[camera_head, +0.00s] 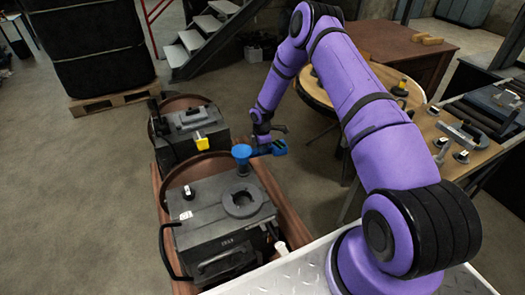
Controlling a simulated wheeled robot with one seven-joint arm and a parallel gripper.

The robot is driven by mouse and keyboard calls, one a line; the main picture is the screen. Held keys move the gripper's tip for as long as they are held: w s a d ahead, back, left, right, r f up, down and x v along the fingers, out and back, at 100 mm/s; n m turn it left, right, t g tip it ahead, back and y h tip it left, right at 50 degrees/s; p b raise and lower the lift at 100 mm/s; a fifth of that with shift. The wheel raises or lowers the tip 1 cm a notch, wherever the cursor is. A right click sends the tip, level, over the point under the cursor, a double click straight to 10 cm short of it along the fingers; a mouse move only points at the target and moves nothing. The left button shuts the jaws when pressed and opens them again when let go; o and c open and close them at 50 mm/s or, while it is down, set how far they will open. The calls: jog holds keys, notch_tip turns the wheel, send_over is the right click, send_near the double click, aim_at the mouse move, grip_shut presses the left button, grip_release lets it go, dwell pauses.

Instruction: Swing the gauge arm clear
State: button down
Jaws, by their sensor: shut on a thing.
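A blue gauge arm (264,151) runs sideways from a blue round head (242,154) on a short post at the back of the nearer grey engine block (222,210). Its right end is a blue block (280,147) that reaches past the engine's right side. My gripper (263,139) points down at the middle of the blue arm and is shut on it. The fingertips are small and dark, so their exact contact is hard to see. The round opening (242,203) on the engine's top is uncovered.
A second engine (192,125) with a yellow tag stands behind. A round wooden table (315,92) and a bench with loose parts (437,125) stand to the right. A black curved handle (166,250) sticks out at the nearer engine's left. Floor at the left is clear.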

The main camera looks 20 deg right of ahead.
jog(key=shift+w+n, duration=0.55)
jog(key=shift+n, duration=0.15)
jog(key=c, duration=1)
grip_release()
notch_tip(320, 180, up, 11)
